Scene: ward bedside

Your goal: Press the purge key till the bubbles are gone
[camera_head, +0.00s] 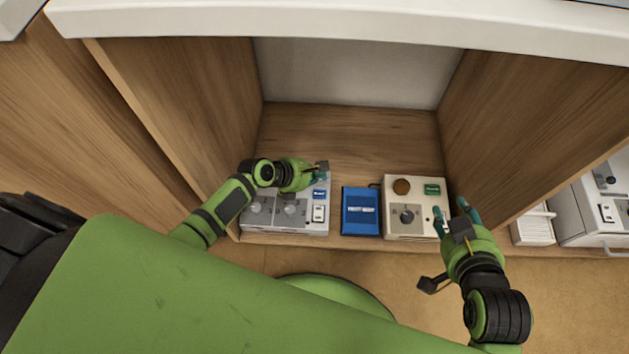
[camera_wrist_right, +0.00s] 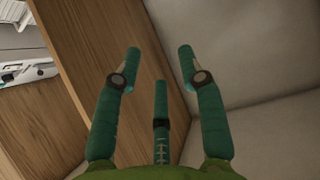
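A grey device (camera_head: 285,221) with two round dials, a white switch and a small blue display stands at the left of the open wooden compartment. My left gripper (camera_head: 321,173) is over its back right part, close to the blue display; its fingers are small and partly hidden, so I cannot tell how far they are open. A cream device (camera_head: 426,222) with a brown round knob (camera_head: 401,186), a black dial and a green display stands to the right. My right gripper (camera_head: 457,208) is open and empty at its right edge; its spread fingers show in the right wrist view (camera_wrist_right: 160,62). No purge key label or bubbles are readable.
A blue box (camera_head: 360,228) with white lettering lies between the two devices. Wooden side walls (camera_head: 185,110) and a white top edge (camera_head: 350,28) close in the compartment. Its floor behind the devices is clear. Other white equipment (camera_head: 590,209) stands at the far right.

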